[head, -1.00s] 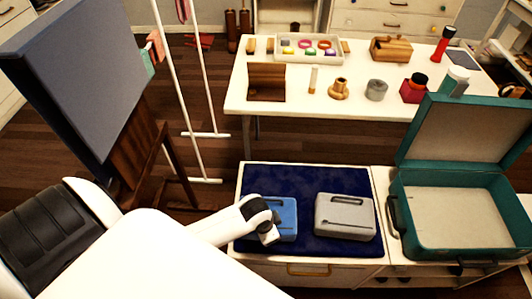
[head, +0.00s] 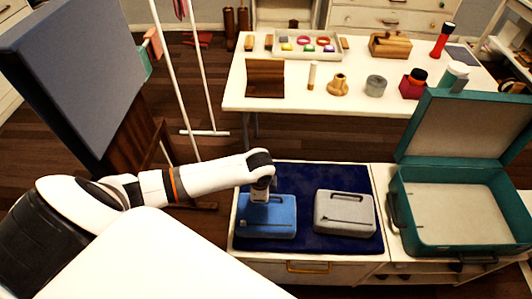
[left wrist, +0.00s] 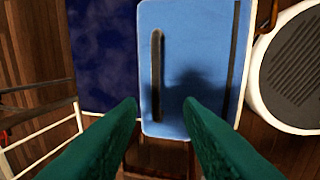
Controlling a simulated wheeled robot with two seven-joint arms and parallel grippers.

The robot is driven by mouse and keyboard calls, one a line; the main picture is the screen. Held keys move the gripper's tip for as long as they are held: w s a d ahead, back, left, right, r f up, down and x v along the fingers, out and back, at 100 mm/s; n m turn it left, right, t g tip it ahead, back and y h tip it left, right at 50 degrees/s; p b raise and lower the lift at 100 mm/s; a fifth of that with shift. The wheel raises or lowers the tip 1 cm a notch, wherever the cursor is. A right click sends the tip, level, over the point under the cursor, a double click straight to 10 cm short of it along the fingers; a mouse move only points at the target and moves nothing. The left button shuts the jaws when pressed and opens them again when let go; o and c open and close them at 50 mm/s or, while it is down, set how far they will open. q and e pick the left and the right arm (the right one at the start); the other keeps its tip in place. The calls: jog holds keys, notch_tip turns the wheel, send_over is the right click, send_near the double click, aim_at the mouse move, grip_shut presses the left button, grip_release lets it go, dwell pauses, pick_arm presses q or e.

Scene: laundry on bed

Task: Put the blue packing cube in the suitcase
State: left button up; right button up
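The blue packing cube (head: 267,217) lies on the dark blue mat on the low cabinet, left of a grey packing cube (head: 344,212). The open teal suitcase (head: 449,245) stands to the right with its lid up; it looks empty. My left gripper (head: 260,196) is over the far part of the blue cube, pointing down. My right gripper is not in view.
The dark blue mat (head: 305,178) has bare room behind the cubes. A white table (head: 300,105) with small items stands farther back. A white rack (head: 180,85) and a dark panel on a wooden stand (head: 85,70) are at the left.

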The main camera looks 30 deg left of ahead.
aim_at(266, 214)
pick_arm(q)
jog(key=f, duration=0.1)
jog(key=w+f, duration=0.1)
jog(key=f, duration=0.3)
jog(key=shift+w+a+b, duration=0.2)
jog(key=shift+a+b, duration=0.1)
jog(key=shift+b, duration=0.05)
grip_shut()
dwell(1.1)
